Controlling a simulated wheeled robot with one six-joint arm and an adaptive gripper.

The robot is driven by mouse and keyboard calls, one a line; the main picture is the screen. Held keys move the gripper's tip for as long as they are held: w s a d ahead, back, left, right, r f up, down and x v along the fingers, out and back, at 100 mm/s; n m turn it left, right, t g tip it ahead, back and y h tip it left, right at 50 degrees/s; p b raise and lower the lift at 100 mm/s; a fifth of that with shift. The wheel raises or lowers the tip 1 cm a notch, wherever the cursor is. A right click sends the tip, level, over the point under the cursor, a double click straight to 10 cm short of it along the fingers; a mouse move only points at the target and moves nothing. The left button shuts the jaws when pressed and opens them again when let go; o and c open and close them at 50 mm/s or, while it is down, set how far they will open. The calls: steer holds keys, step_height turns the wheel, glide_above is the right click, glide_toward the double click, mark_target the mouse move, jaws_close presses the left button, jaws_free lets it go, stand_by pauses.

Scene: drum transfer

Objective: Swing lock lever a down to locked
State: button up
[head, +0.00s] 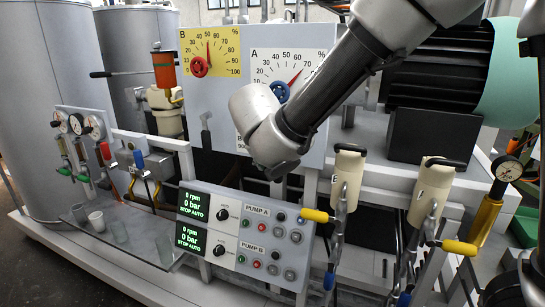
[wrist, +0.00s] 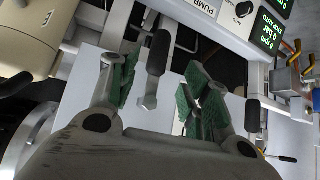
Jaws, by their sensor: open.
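In the wrist view my gripper (wrist: 160,72) is open, with a green-padded finger on each side of a lever. This lever (wrist: 158,52) has a black grip and a grey stem running down to a pale panel (wrist: 82,82). I see clear space between it and both pads. No label shows on it, so I take it as lock lever a only from its place. A second black-gripped lever (wrist: 252,115) stands right of the right finger. In the head view a grey lever (head: 206,128) shows on the gauge board (head: 222,98); my wrist hides the board's lower right and my gripper.
The pump panel (head: 245,238) sits close below my wrist, and also shows in the wrist view (wrist: 222,22). Cream canisters (head: 347,172) with yellow-handled clamps stand to the right. An orange-topped valve (head: 164,68) and small gauges (head: 76,124) are to the left.

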steer(key=v, duration=0.3)
steer(key=shift+s+r, duration=0.15)
steer(key=s+d+f+n+g+h, duration=0.1)
steer(key=s+d+n+g, duration=0.25)
steer(key=d, duration=0.55)
steer(key=s+d+f+n+g+h, duration=0.1)
steer(key=s+d+n+g, duration=0.15)
steer(key=d+n, duration=0.45)
steer(key=s+d+r+m+y, duration=0.1)
steer(key=s+d+m, duration=0.2)
steer(key=d, duration=0.5)
steer(key=s+d+r+m+t+y, duration=0.1)
steer(key=s+d+r+m, duration=0.1)
steer(key=s+d, duration=0.4)
steer(key=s+d+r+m+y, duration=0.1)
steer(key=s+d+m, duration=0.3)
steer(key=d, duration=0.7)
steer(key=shift+s+d+r, duration=0.15)
steer(key=shift+s+r, duration=0.4)
